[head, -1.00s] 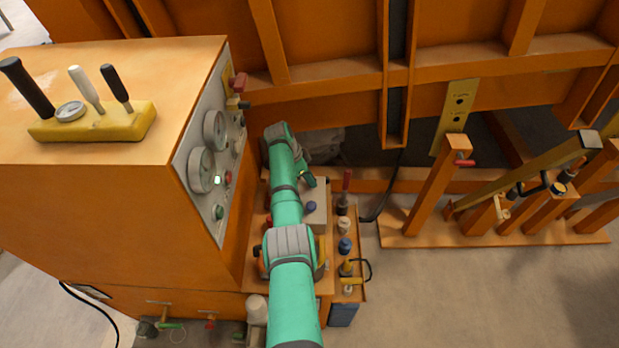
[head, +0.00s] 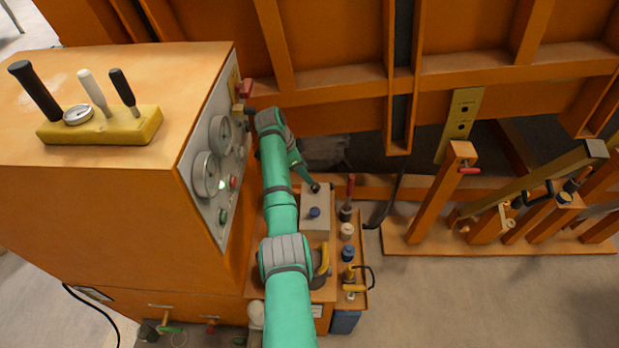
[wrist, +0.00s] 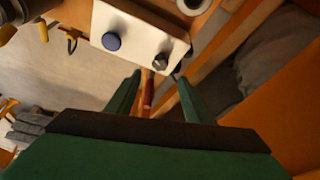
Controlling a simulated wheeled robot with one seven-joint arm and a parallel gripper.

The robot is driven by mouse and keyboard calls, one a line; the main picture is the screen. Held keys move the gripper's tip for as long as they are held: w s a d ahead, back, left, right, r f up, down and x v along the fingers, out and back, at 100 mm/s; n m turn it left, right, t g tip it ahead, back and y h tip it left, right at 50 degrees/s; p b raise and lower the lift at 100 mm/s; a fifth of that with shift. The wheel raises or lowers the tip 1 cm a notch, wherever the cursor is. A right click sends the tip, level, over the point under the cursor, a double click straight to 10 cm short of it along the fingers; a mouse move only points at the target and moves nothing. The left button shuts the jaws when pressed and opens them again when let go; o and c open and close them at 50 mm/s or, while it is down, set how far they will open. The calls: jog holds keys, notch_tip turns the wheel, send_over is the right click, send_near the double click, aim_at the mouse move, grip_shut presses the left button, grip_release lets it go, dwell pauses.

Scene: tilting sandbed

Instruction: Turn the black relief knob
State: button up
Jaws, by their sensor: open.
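The black knob (wrist: 160,62) stands on the pale top of a small box (wrist: 120,25) in the wrist view, beside a round blue knob (wrist: 112,41). In the head view the black knob (head: 315,188) is at the far end of the box (head: 325,200), beyond the blue knob (head: 314,212). My gripper (wrist: 155,90) is open, its two green fingers pointing toward the box. The black knob appears just beyond the fingertips, nearer the right one, with nothing gripped. In the head view my gripper (head: 300,167) is partly hidden by my wrist.
A red-handled lever (head: 350,190) stands right of the box; its red part (wrist: 148,88) shows between the fingers. The orange gauge cabinet (head: 110,210) is close on the left. A row of fittings (head: 347,252) lies to the right. The orange bed frame (head: 340,100) rises behind.

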jog(key=shift+v, duration=1)
